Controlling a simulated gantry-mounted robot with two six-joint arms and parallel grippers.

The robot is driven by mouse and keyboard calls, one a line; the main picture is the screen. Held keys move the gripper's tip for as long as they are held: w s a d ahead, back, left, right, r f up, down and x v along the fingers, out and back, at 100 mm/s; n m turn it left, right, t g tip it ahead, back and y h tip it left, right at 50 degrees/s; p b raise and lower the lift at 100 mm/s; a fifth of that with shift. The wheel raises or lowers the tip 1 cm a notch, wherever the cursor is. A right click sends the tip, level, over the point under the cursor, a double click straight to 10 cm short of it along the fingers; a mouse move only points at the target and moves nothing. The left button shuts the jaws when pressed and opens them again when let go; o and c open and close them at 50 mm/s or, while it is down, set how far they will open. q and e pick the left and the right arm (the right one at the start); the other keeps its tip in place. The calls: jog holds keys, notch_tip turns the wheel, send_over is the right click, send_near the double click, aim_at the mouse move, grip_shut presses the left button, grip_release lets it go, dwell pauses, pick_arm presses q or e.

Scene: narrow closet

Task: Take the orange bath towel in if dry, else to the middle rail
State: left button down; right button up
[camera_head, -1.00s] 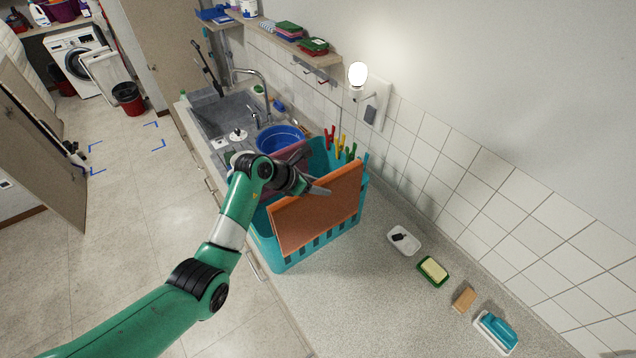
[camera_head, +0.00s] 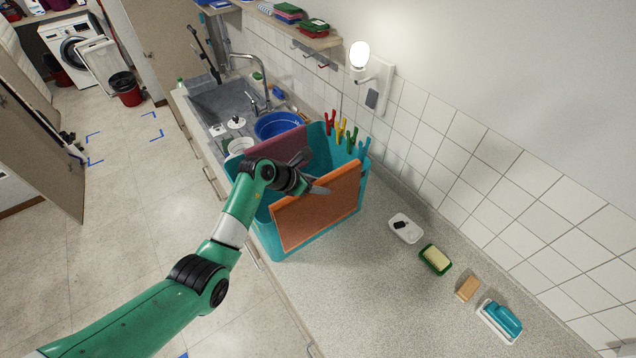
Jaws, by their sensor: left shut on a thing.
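The orange bath towel (camera_head: 318,212) is a flat, folded panel standing upright at the near side of a teal basket (camera_head: 268,236) on the counter. My left gripper (camera_head: 318,188) is at the towel's upper edge, shut on it. A dark red cloth (camera_head: 285,148) stands behind it in the same basket, partly hidden by my left arm. Whether the towel is dry cannot be told. No rail for towels is clearly in view. My right gripper is not in view.
Coloured clothes pegs (camera_head: 340,130) sit on the basket's rim. A blue tub (camera_head: 278,125) and sink (camera_head: 222,102) lie beyond. The counter at the front is clear.

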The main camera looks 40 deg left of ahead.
pick_arm(q)
jog(key=shift+f+b, duration=1.25)
jog(key=shift+f, duration=1.05)
jog(key=shift+c, duration=2.1)
grip_release()
jog(key=shift+o, duration=0.7)
jog(key=shift+f, duration=0.1)
jog(key=p+v, duration=0.2)
jog(key=v, duration=0.9)
jog(key=shift+s+r, duration=0.25)
jog(key=shift+r, duration=0.05)
